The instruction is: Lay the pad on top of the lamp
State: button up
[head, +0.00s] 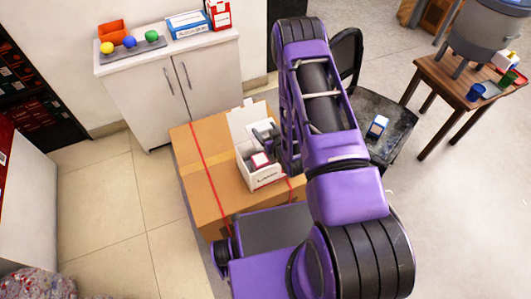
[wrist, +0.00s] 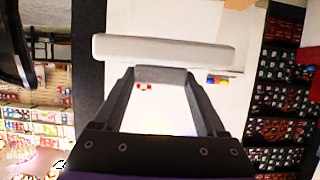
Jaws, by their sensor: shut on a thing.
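In the wrist view a pale grey slab, apparently the pad (wrist: 165,50), lies across the tips of my gripper (wrist: 160,76). A darker grey block sits between the fingers, which look shut on it. In the head view my gripper (head: 268,134) is partly hidden by my arm. It hangs close to an open white box (head: 262,180) with dark lettering and a pinkish block inside. I cannot make out a lamp for certain; it may be this box or be hidden. Whether the pad touches the box cannot be told.
The white box stands on a large cardboard carton (head: 205,190) with red straps. A white cabinet (head: 165,85) with coloured balls and boxes is behind. A black chair (head: 390,118) and a wooden table (head: 445,82) stand to the right.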

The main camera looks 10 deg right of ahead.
notch_tip(320, 180, down, 5)
jog(key=b, duration=0.3)
jog(key=shift+f, duration=0.1)
jog(key=o, duration=1.2)
jog(key=shift+o, duration=0.2)
jog(key=v, duration=1.7)
jog(key=shift+r+p, duration=0.2)
jog(key=shift+p, duration=0.2)
jog(key=shift+s, duration=0.1)
